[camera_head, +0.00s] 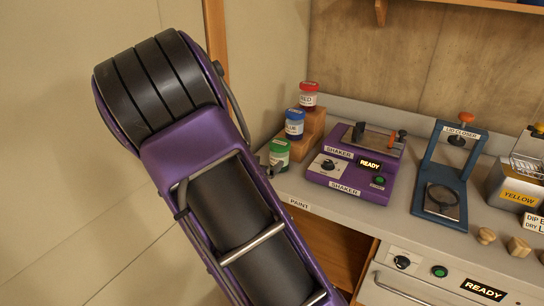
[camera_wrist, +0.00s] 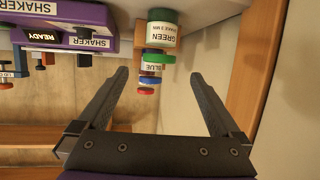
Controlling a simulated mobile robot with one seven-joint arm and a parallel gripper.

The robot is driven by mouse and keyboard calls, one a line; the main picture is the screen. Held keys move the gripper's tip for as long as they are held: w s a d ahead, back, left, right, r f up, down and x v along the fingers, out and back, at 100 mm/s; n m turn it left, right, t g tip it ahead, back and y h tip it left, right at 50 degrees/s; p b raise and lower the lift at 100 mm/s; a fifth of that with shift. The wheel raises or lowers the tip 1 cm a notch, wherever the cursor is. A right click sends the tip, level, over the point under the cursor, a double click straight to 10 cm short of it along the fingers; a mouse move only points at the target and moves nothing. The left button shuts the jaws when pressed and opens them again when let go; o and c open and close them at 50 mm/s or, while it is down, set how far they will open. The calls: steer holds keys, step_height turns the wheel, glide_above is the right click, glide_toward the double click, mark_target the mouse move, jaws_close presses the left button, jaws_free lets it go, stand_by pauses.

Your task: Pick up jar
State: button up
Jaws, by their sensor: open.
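Three labelled paint jars stand on a stepped wooden stand (camera_head: 312,128) at the back left of the bench. The green jar (camera_head: 279,154) is lowest and nearest, the blue jar (camera_head: 294,124) is in the middle, and the red jar (camera_head: 308,96) is highest. The wrist view appears upside down; the green jar (camera_wrist: 163,28) shows large, with the blue jar (camera_wrist: 151,66) and red lid (camera_wrist: 147,82) beyond. My gripper (camera_wrist: 159,73) is open and empty, with the jars beyond its fingertips. In the head view my arm hides most of it; a dark part shows beside the green jar.
A purple shaker (camera_head: 345,187) stands just right of the jars. Wall and wooden post (camera_head: 216,30) border the left.

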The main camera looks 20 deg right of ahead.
mark_target(277, 153)
steer(key=x, duration=1)
steer(key=shift+b, duration=0.3)
steer(key=shift+r+x, duration=0.15)
steer(key=shift+x, duration=1.35)
steer(key=shift+r+x, duration=0.1)
steer(key=shift+x, duration=1.4)
steer(key=shift+c, duration=0.3)
steer(key=shift+w+r, duration=0.1)
steer(key=c, duration=1.4)
